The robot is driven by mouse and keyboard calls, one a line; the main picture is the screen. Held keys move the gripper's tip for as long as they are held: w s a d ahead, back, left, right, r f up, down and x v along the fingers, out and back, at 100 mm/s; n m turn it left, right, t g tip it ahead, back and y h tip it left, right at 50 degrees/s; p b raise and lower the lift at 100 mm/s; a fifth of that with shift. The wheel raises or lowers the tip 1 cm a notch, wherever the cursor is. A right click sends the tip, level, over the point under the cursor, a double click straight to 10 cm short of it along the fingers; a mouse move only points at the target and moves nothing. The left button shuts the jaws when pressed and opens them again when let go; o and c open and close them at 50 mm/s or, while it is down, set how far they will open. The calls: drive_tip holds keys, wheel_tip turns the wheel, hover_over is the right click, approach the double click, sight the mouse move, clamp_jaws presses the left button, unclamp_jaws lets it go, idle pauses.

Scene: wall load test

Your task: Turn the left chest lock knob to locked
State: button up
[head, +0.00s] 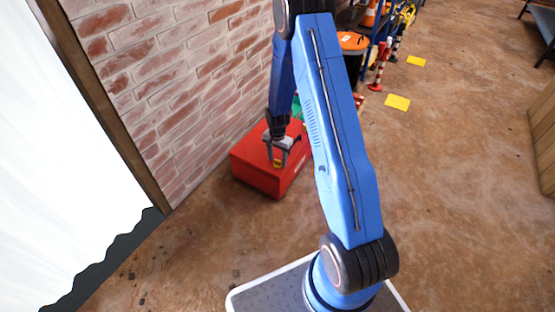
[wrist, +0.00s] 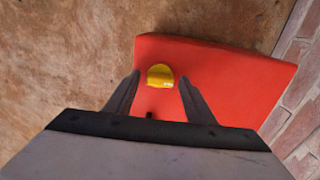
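The red chest (head: 262,174) stands on the floor against the brick wall, left of my arm in the head view. In the wrist view its red top (wrist: 225,75) fills the middle and right. A round yellow knob (wrist: 160,76) sits on that top; a bit of yellow (head: 277,162) shows below my gripper in the head view. My gripper (head: 279,152) is above the chest with its fingers spread. In the wrist view the open fingers (wrist: 160,90) lie to either side of the knob, with gaps visible. I cannot tell the knob's lock position.
The brick wall (head: 185,75) rises close beside the chest. A black bin with an orange lid (head: 352,42), striped posts (head: 380,68) and yellow floor mats (head: 397,102) stand or lie farther back. The brown floor on the right (head: 460,190) is clear.

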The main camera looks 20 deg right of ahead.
drive_tip(key=c, duration=0.8)
drive_tip(key=shift+n, duration=0.4)
drive_tip(key=n, duration=1.3)
drive_tip(key=shift+n, duration=2)
